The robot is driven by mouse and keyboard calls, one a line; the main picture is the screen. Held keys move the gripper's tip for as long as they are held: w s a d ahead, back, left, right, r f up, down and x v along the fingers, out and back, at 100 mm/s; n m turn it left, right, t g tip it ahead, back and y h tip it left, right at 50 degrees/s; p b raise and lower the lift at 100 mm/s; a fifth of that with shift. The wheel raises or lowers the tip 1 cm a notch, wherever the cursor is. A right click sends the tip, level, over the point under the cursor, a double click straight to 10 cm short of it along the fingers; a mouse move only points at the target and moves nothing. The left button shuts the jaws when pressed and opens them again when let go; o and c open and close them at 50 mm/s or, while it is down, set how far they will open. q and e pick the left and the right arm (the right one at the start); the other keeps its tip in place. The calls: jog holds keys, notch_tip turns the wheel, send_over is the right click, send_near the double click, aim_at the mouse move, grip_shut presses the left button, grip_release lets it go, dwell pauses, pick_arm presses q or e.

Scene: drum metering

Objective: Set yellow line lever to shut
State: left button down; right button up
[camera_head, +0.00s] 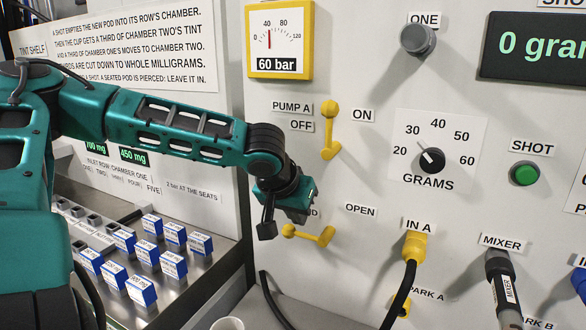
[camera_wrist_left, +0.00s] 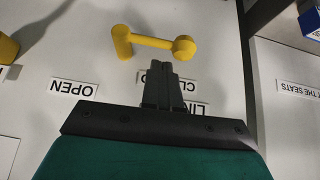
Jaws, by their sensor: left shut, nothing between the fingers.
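The yellow line lever (camera_head: 309,236) is on the panel below the OPEN label (camera_head: 360,210). It lies nearly level, with a rounded end at the left and a stubby end standing out at the right, toward the OPEN side. In the left wrist view the lever (camera_wrist_left: 150,41) appears upside down, above the fingertips. My left gripper (camera_head: 301,215) is just above the lever's left part, apart from it as far as I can tell. In the wrist view its fingers (camera_wrist_left: 161,68) are together and empty, partly covering the CLOSED label (camera_wrist_left: 187,88). My right gripper is out of view.
The yellow pump lever (camera_head: 329,130) is above the gripper. The yellow IN A plug (camera_head: 415,246) with its black hose is to the right. A shelf of blue-and-white boxes (camera_head: 140,290) is at the lower left. A white cup (camera_head: 228,323) stands at the bottom edge.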

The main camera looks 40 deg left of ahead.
pick_arm(q)
jog(key=w+v, duration=0.1)
jog(key=v, duration=1)
jog(key=shift+r, duration=0.5)
